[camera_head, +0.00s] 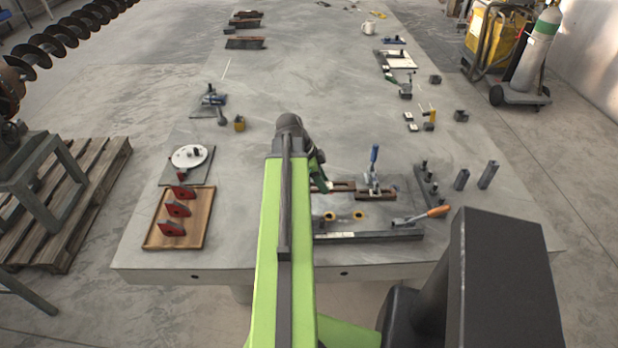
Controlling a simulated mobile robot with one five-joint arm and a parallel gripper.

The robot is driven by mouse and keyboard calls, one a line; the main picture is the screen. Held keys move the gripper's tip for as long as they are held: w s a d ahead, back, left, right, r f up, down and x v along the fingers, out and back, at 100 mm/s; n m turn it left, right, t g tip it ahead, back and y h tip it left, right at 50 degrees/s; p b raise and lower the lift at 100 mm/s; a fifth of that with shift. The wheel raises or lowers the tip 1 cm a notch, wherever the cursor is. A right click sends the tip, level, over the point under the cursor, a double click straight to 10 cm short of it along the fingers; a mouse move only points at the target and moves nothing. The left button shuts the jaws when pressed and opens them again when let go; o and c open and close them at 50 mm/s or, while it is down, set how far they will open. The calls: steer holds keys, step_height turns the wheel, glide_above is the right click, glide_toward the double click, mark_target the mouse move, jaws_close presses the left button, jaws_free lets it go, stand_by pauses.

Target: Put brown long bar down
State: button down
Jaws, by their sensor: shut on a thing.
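The brown long bar (342,186) lies low over the worktable, right of my arm, close to the clamp with the blue handle (374,158). My gripper (321,184) is at the left part of the bar and is shut on it. My green arm hides the bar's left end. I cannot tell whether the bar touches the surface under it. A second brown piece (370,196) sits under the clamp, close to the bar's right end.
A dark fixture rail (370,235) and an orange-handled tool (430,214) lie at the front right. Dark posts (488,174) stand at the right. A wooden tray (195,236) with red pieces is at the left. The table's (300,80) middle is clear.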

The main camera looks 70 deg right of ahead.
steer(key=s+r, duration=0.1)
steer(key=s+r+p, duration=0.1)
steer(key=s, duration=0.1)
steer(key=s+r+p, duration=0.1)
steer(key=s, duration=0.1)
steer(key=shift+a, duration=0.35)
